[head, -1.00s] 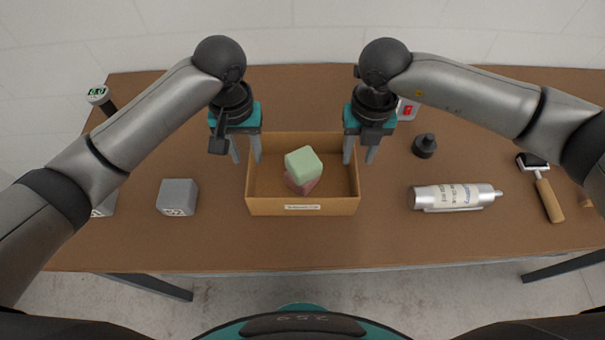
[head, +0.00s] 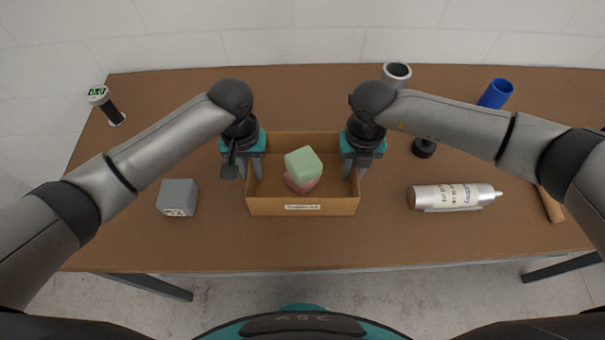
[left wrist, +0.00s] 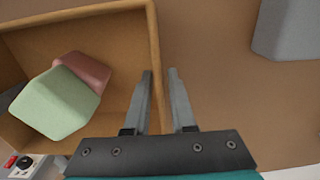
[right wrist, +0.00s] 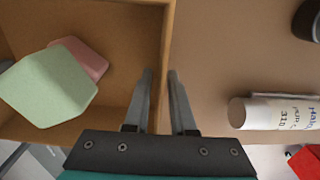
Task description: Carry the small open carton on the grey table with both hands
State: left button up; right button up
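The small open carton (head: 302,207) is tan cardboard and stands upright on the table, with a white label on its near wall. A green foam block (head: 303,163) rests tilted on a pink block (head: 296,184) inside it. My left gripper (head: 250,172) points down at the carton's left wall. In the left wrist view its fingers (left wrist: 160,75) stand open, one on each side of that wall. My right gripper (head: 354,172) is at the right wall. In the right wrist view its fingers (right wrist: 160,75) are open and straddle the wall too.
The table top (head: 300,245) looks brown and is clear in front of the carton. A grey cube (head: 177,197) stands left, a silver bottle (head: 452,196) lies right. A black weight (head: 424,148), a grey cylinder (head: 396,73) and a blue cup (head: 495,94) are further back.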

pick_arm(q)
grip_shut()
pick_arm(e)
grip_shut()
dwell(0.8)
